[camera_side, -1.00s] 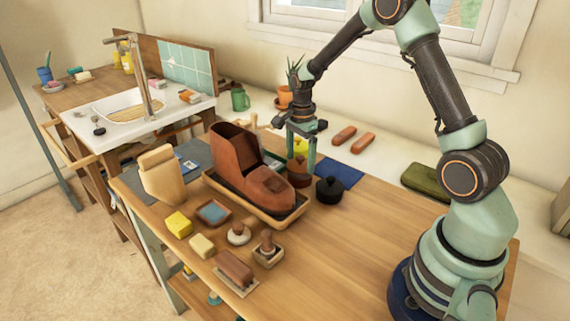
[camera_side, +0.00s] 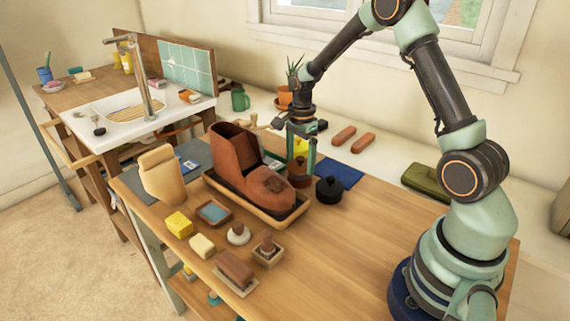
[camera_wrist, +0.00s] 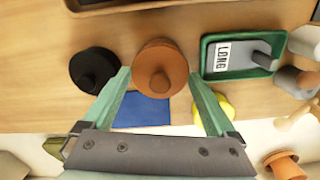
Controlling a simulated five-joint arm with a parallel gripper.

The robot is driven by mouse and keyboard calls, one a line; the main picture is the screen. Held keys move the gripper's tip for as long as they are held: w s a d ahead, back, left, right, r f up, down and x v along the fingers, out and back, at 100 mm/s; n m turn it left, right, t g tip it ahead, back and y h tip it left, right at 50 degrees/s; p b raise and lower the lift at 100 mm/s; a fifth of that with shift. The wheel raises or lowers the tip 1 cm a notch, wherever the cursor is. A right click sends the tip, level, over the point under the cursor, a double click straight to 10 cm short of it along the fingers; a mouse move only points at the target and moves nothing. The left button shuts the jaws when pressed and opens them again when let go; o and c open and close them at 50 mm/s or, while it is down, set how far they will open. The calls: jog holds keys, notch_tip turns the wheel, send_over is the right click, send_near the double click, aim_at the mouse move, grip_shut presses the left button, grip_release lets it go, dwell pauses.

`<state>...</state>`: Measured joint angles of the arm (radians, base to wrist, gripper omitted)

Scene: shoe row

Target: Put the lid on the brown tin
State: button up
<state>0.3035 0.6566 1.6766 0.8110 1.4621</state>
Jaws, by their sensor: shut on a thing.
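The brown tin (camera_side: 299,181) stands on the wooden bench between the brown boot and a black lidded tin. The brown lid (camera_wrist: 160,72), round with a knob, fills the space between my fingers in the wrist view and hides the tin below it. My gripper (camera_side: 301,168) points down at the tin and is shut on the lid, one finger on each side; it also shows in the wrist view (camera_wrist: 160,84). The lid is at the tin's top; I cannot tell whether it is fully seated.
The black tin (camera_side: 328,189) is close on the right, and the boot (camera_side: 243,165) in its tray is close on the left. A blue cloth (camera_side: 338,174) and a yellow object (camera_wrist: 214,106) lie behind. The bench's front right is clear.

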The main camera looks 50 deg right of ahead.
jog(key=shift+f, duration=0.95)
jog(key=o, duration=1)
notch_tip(320, 180, up, 12)
jog(key=shift+f, duration=0.1)
jog(key=s+a+r+n+t, duration=0.2)
jog(key=s+a+r+n, duration=0.1)
jog(key=n, duration=0.3)
jog(key=s+a+r+n+t, duration=0.1)
jog(key=s+a+r+n, duration=0.2)
jog(key=s+a+n, duration=0.3)
jog(key=s+a+r+n+t, duration=0.2)
jog(key=s+a+r+n, duration=0.2)
jog(key=n, duration=0.4)
jog(key=shift+s+a+r+t, duration=0.1)
jog(key=shift+s+a+t, duration=0.05)
jog(key=shift+s, duration=0.25)
jog(key=shift+s+a+t, duration=0.1)
jog(key=shift+s+t, duration=0.05)
jog(key=shift+s, duration=0.2)
